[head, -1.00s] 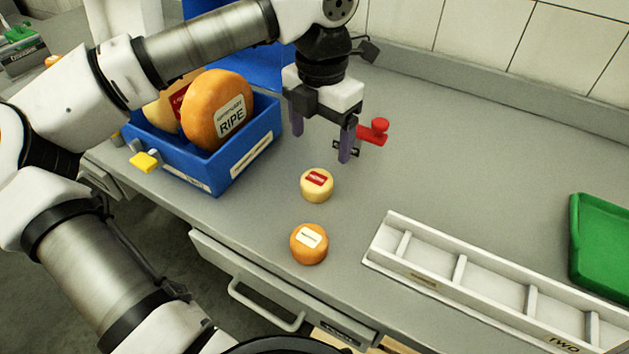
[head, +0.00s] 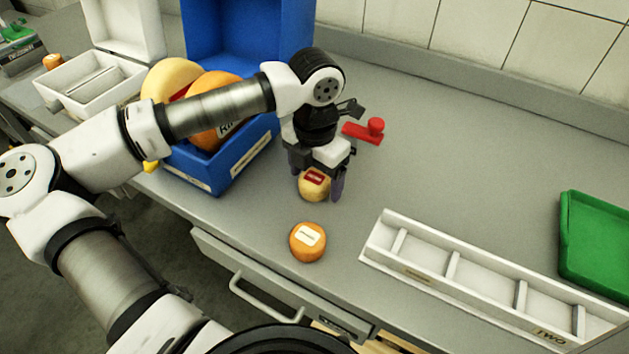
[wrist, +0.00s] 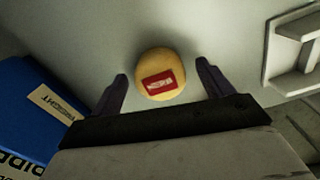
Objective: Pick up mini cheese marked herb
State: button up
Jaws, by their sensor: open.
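A small pale yellow cheese (head: 314,186) with a red label sits on the grey counter. In the wrist view the same cheese (wrist: 161,75) shows its red label, which seems to read HERB, though it is small and blurred. My gripper (head: 317,187) is low over the counter, with a finger on each side of this cheese. In the wrist view my gripper (wrist: 161,72) is open, with a gap between the cheese and each finger. A small orange cheese (head: 307,242) with a white label sits nearer the counter's front edge, apart from my gripper.
A blue crate (head: 222,178) with large cheese wheels stands to the left. A red object (head: 362,132) lies behind my gripper. A white divided tray (head: 455,285) and a green tray (head: 598,245) are to the right. The counter behind the white tray is clear.

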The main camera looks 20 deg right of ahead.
aim_at(315, 177)
jog(key=c, duration=1.1)
notch_tip(315, 177, up, 20)
jog(key=shift+r+b, duration=0.1)
jog(key=shift+b, duration=0.95)
